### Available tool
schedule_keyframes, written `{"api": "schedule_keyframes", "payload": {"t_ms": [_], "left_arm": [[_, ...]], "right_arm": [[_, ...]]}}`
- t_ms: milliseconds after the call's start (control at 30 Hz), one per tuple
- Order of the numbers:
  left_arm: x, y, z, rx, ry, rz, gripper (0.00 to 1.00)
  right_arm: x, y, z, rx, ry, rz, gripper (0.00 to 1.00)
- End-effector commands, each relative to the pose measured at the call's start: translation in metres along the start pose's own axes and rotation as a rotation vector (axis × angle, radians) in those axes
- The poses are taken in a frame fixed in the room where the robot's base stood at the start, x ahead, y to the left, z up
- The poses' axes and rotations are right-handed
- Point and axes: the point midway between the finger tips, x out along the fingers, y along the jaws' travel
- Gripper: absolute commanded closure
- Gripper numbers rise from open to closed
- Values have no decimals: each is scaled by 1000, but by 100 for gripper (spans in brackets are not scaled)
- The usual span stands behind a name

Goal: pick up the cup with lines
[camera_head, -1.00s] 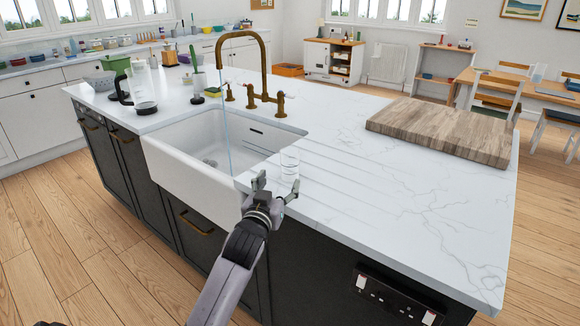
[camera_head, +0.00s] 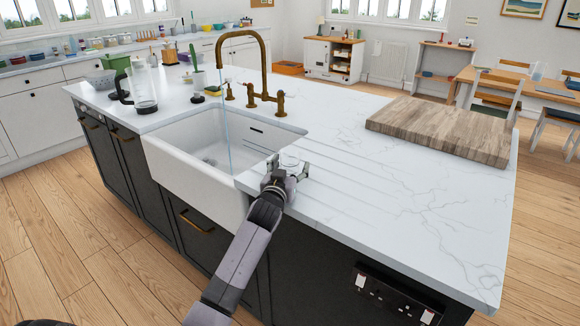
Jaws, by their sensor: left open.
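The clear glass cup (camera_head: 290,159) stands on the grooved counter just right of the sink. Only its upper part shows; the rest is hidden behind my left gripper, and I cannot make out its lines clearly. My left gripper (camera_head: 288,166) is open at the cup, with one finger on each side of it. I cannot tell whether the fingers touch the glass. My right gripper is not in view.
The white sink (camera_head: 185,180) is left of the cup, with water running from the brass faucet (camera_head: 266,70). A wooden board (camera_head: 440,130) lies at the right back. A glass jug (camera_head: 143,92) stands behind the sink at left. The marble counter (camera_head: 400,215) at front right is clear.

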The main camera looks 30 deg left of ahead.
Motion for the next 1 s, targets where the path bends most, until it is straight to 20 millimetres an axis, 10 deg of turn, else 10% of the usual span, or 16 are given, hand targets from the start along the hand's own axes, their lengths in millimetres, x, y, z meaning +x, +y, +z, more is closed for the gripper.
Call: {"api": "schedule_keyframes", "payload": {"t_ms": [1000], "left_arm": [[0, 0, 0, 1, 1, 0, 92]], "right_arm": [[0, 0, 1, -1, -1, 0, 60]]}}
